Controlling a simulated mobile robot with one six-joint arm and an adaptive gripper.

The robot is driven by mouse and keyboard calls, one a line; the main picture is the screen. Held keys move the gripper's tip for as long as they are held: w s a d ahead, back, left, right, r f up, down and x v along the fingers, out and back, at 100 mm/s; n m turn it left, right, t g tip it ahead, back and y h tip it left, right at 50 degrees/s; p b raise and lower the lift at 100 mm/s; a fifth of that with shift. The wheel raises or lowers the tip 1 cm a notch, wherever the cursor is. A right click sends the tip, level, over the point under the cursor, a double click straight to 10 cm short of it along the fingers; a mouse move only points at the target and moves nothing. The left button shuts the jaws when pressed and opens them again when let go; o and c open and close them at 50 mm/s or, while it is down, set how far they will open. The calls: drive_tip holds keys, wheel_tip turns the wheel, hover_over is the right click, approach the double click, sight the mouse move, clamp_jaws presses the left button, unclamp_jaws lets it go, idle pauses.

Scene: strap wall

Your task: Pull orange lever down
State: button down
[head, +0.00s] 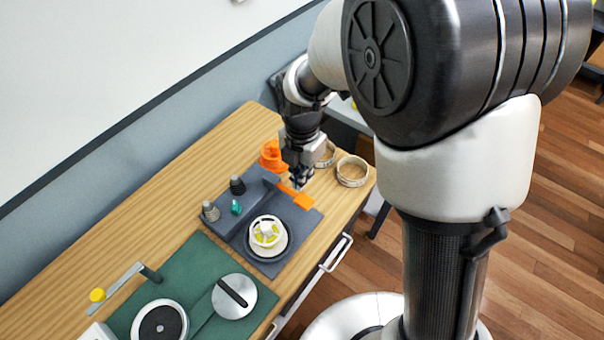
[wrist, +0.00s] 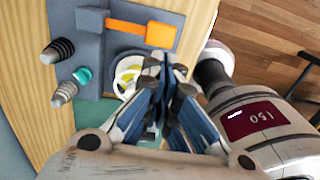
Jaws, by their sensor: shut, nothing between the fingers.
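The orange lever (head: 302,199) sticks out from the dark grey block of the panel (head: 268,263) on the wooden desk. In the wrist view the orange lever (wrist: 143,35) lies across the upper middle, running from the block to a wider end. My gripper (head: 299,184) is right beside the lever in the head view, at its upper side and partly in front of it. In the wrist view my gripper (wrist: 166,62) is shut and empty, its tips just below the lever's wide end. I cannot tell whether they touch.
The panel also bears a white and yellow dial (head: 267,232), a teal knob (head: 236,207) and two ribbed knobs (head: 237,185). An orange object (head: 272,155) and a tape ring (head: 352,171) stand behind. A green mat (head: 196,262) with round metal parts lies in front.

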sight(304, 206)
wheel_tip(304, 206, down, 10)
drive_tip(key=shift+f+b, duration=0.1)
drive_tip(key=shift+b, duration=1.1)
drive_tip(key=shift+f, duration=0.25)
drive_tip(key=shift+s+d+f+b, duration=0.1)
drive_tip(key=shift+f+b, duration=0.1)
drive_tip(key=shift+b, duration=0.1)
drive_tip(key=shift+s+d+f+b, duration=0.1)
drive_tip(key=shift+f+b, duration=0.25)
drive_tip(key=shift+f, duration=0.3)
drive_tip(key=shift+s+d+f+b, duration=0.1)
drive_tip(key=shift+f+b, duration=0.25)
drive_tip(key=shift+f, duration=0.3)
drive_tip(key=shift+a+f+b, duration=0.1)
drive_tip(key=shift+f+b, duration=0.5)
drive_tip(key=shift+f, duration=0.75)
